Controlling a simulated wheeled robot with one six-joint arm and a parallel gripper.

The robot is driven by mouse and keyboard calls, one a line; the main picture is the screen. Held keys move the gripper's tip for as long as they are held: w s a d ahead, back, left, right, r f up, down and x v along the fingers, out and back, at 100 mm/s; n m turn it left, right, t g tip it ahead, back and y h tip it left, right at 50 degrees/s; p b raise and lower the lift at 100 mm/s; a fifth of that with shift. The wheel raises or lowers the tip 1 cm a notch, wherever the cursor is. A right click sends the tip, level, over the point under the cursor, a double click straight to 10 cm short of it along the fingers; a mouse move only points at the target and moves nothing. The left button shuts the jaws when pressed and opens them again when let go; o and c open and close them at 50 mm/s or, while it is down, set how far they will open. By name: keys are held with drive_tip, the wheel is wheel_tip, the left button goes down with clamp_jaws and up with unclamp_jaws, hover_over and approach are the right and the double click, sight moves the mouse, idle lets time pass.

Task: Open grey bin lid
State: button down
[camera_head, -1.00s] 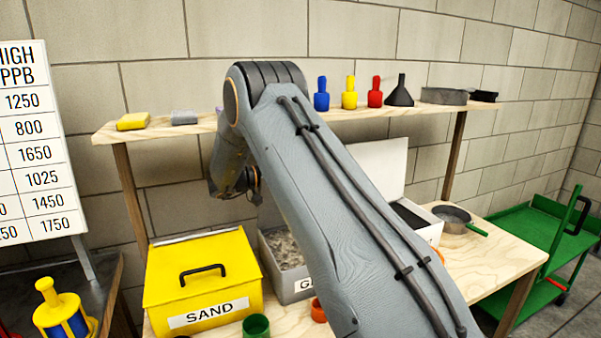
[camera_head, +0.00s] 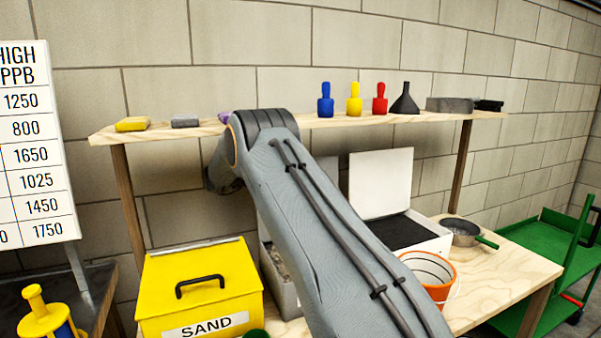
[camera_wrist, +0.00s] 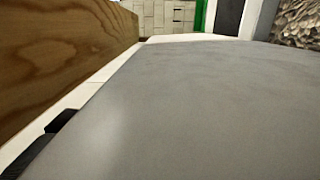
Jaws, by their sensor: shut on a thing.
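The grey bin (camera_head: 283,292) stands on the bench right of the yellow bin, partly hidden by my arm, and gravel shows inside it. Its grey lid (camera_head: 268,222) is raised at the back, mostly hidden behind my arm. In the wrist view the lid (camera_wrist: 190,105) fills most of the picture as a flat grey panel, with gravel (camera_wrist: 299,22) at the top right. My gripper (camera_wrist: 48,140) shows only as dark parts at the lower left edge of the lid and is shut on it. The exact grip point is hidden.
A yellow SAND bin (camera_head: 200,292) with its lid shut is at left. An open white bin (camera_head: 425,235), an orange bucket (camera_head: 432,278) and a pan (camera_head: 462,238) are at right. A wooden shelf (camera_head: 290,124) with bottles runs above.

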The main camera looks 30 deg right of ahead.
drive_tip(key=shift+w, duration=0.15)
drive_tip(key=c, duration=1.8)
unclamp_jaws()
drive_tip(key=shift+c, duration=0.2)
drive_tip(key=a+b, duration=0.2)
drive_tip(key=a, duration=0.6)
drive_tip(key=shift+w, duration=0.3)
drive_tip(key=shift+d, duration=0.1)
